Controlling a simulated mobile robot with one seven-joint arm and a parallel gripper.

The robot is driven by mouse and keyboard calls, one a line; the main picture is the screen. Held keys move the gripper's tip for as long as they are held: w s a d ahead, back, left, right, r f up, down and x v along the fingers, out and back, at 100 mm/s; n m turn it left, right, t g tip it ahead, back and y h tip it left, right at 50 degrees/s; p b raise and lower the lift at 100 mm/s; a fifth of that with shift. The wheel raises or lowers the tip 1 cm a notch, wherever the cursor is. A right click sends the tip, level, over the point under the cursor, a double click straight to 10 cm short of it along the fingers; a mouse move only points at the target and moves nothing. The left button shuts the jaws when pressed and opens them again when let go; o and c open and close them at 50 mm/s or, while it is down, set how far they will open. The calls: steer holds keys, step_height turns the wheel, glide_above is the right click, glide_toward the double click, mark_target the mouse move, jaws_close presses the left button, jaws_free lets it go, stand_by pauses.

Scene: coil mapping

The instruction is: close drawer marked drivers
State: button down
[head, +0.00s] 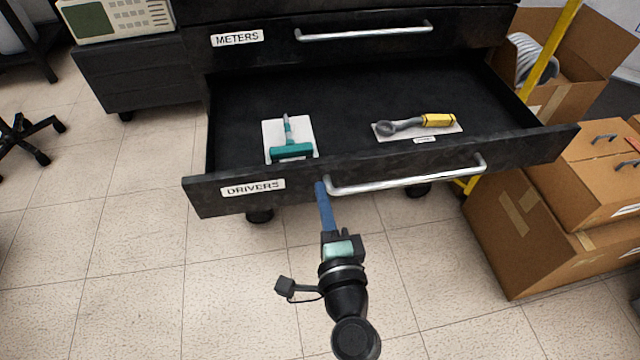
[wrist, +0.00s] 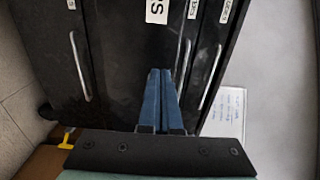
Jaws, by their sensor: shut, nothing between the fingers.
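The drawer marked DRIVERS (head: 382,176) is pulled well out of the black cabinet in the head view. Its label (head: 253,188) is on the left of the front, and a silver bar handle (head: 410,180) runs to the right. Inside lie a teal-handled tool (head: 290,150) on a white pad and a yellow-handled tool (head: 437,121) on a pale pad. My gripper (head: 320,187) is shut and empty, its blue fingertips at the drawer front by the handle's left end. Contact cannot be told. In the wrist view the shut blue fingers (wrist: 167,72) point toward the black cabinet front.
The METERS drawer (head: 350,36) above looks shut. Cardboard boxes (head: 530,230) stand right of the drawer, by a yellow pole (head: 548,50). A low dark cabinet (head: 140,75) with a beige instrument (head: 118,18) stands left.

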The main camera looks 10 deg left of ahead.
steer(key=shift+x, duration=1.1)
